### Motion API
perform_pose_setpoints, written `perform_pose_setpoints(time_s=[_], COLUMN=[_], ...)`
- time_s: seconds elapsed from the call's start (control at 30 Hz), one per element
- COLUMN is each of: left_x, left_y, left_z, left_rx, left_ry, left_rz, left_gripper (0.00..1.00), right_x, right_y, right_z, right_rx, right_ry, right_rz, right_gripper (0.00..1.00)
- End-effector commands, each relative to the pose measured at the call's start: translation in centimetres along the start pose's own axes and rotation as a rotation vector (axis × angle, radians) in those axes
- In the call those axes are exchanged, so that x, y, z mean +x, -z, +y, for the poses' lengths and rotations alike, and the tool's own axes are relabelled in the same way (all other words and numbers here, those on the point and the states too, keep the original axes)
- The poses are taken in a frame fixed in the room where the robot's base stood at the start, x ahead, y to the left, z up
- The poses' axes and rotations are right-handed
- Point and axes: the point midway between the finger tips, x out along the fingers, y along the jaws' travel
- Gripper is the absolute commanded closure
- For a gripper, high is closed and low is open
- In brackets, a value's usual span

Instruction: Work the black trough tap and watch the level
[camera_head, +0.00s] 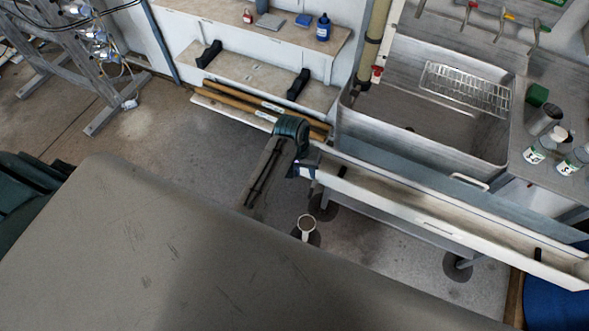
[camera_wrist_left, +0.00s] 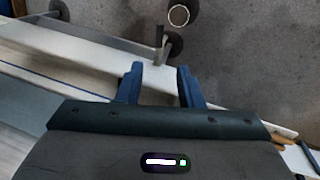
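The long white trough (camera_head: 440,222) runs from beside my left gripper (camera_head: 304,170) toward the lower right in the head view. My right gripper is in neither view.
A round cup-like vessel (camera_head: 307,225) stands on the floor below the trough end. A metal sink (camera_head: 400,135) with a wire rack (camera_head: 466,89) is behind the trough. Bottles (camera_head: 537,149) stand at right. Shelves (camera_head: 245,70) line the wall. The floor at left is mostly clear.

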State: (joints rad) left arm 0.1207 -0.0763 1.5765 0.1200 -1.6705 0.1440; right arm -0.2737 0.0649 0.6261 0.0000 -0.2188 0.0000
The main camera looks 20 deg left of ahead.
Motion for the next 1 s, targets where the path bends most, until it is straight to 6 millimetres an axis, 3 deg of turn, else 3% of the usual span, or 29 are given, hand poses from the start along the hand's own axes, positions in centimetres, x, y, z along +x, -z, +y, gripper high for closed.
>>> perform_pose_setpoints(time_s=[0.2, 0.3, 0.43, 0.6, 0.73, 1.0], left_x=[3.0, 5.0, 7.3, 9.4, 10.2, 10.4], left_y=[-0.1, -0.1, -0.1, -0.1, -0.1, -0.1], left_z=[0.0, 0.0, -0.1, -0.1, -0.1, -0.1], left_rx=[-0.001, -0.001, 0.0, -0.001, -0.001, -0.001], left_ry=[0.001, 0.001, 0.001, 0.001, 0.001, 0.001], left_rz=[-0.004, -0.005, -0.003, -0.003, -0.002, 0.0], left_gripper=[0.67, 0.67, 0.67, 0.67, 0.67, 0.67], right_x=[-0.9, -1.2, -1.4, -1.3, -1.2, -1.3], right_y=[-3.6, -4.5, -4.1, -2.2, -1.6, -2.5], right_z=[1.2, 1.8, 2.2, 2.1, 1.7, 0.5], right_rx=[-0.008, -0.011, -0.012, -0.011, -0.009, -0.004], right_ry=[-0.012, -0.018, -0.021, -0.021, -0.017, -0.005], right_rz=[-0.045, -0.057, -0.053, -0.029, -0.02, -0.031], right_gripper=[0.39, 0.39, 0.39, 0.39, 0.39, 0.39])
